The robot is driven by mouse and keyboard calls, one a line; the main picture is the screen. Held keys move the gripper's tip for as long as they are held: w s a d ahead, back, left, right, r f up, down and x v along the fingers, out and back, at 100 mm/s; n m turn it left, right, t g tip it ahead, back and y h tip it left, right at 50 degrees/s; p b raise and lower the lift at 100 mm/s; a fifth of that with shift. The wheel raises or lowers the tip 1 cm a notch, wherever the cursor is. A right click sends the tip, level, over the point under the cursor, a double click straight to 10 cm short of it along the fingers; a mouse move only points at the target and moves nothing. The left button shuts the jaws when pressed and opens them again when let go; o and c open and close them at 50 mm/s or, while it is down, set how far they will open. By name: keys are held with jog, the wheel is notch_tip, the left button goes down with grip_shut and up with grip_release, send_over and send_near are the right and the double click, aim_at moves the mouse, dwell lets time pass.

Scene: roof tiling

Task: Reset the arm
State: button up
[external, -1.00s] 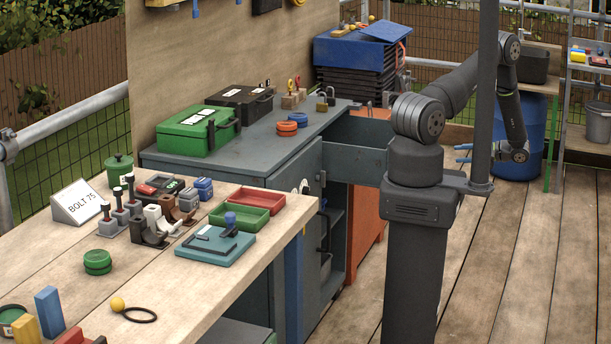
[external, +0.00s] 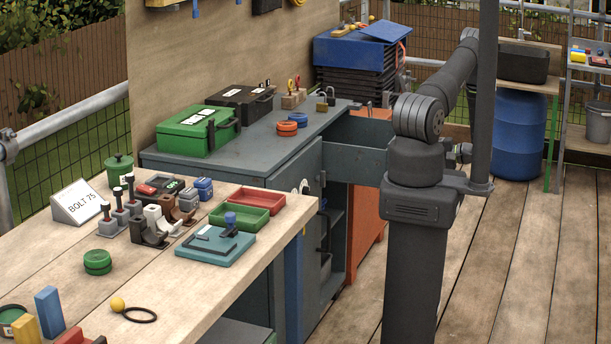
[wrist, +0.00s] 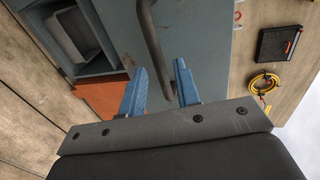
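My gripper (wrist: 160,88) shows two blue fingers standing apart in the wrist view, so it is open. A dark curved handle (wrist: 151,38) on a grey-blue panel (wrist: 202,35) lies ahead of the fingers. Its lower end reaches toward the gap between them, and I cannot tell whether it lies between them or beyond. In the external view my arm reaches away behind the upright pole (external: 486,90). The wrist shows only partly beside my arm's shoulder, and the fingers are hidden there.
A grey cabinet (external: 250,166) has its drawer (external: 355,150) pulled out near my arm. The workbench (external: 180,290) at left holds several small items. A blue barrel (external: 520,135) stands behind at right. The wooden deck (external: 540,260) at right is clear.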

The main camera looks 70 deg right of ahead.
jog(key=shift+x, duration=1.9)
jog(key=shift+s, duration=0.1)
jog(key=v, duration=1.7)
jog(key=shift+x, duration=8.75)
jog(key=shift+o, duration=0.2)
